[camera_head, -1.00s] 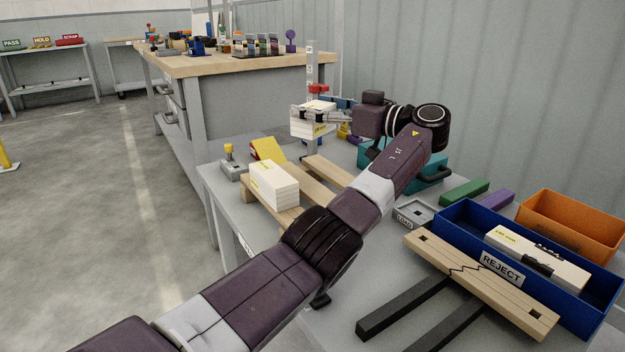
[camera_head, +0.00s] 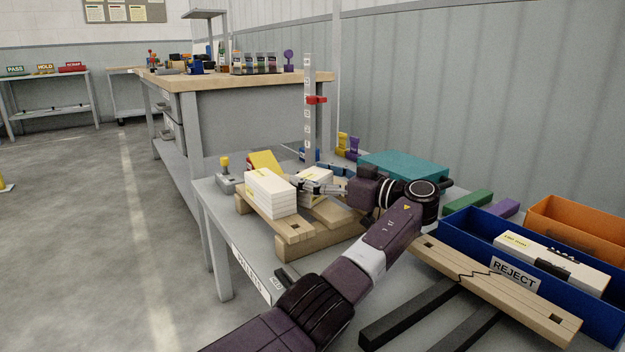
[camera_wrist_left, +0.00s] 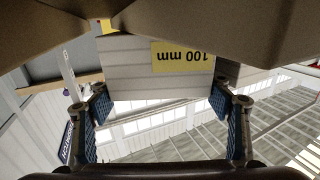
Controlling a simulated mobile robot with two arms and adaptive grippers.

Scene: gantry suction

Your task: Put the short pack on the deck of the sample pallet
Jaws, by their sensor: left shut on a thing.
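The short pack (camera_head: 318,174) is a white block; the left wrist view shows its yellow "100 mm" label (camera_wrist_left: 182,57) upside down. My left gripper (camera_head: 312,187) is shut on it and partly hides it in the head view. The sample pallet (camera_head: 292,231) is wooden with slatted deck boards and stands on the grey table. The held pack is low over the pallet's rear part, close to the right of another white pack (camera_head: 270,195) on the deck. I cannot tell whether the held pack touches the deck. My right gripper is not in view.
A blue REJECT bin (camera_head: 474,225) with a long white pack (camera_head: 555,262) and a cracked wooden board (camera_head: 495,285) lie to the right. A height post (camera_head: 309,110) with a red marker stands behind the pallet. A teal case (camera_head: 405,168) is behind my arm.

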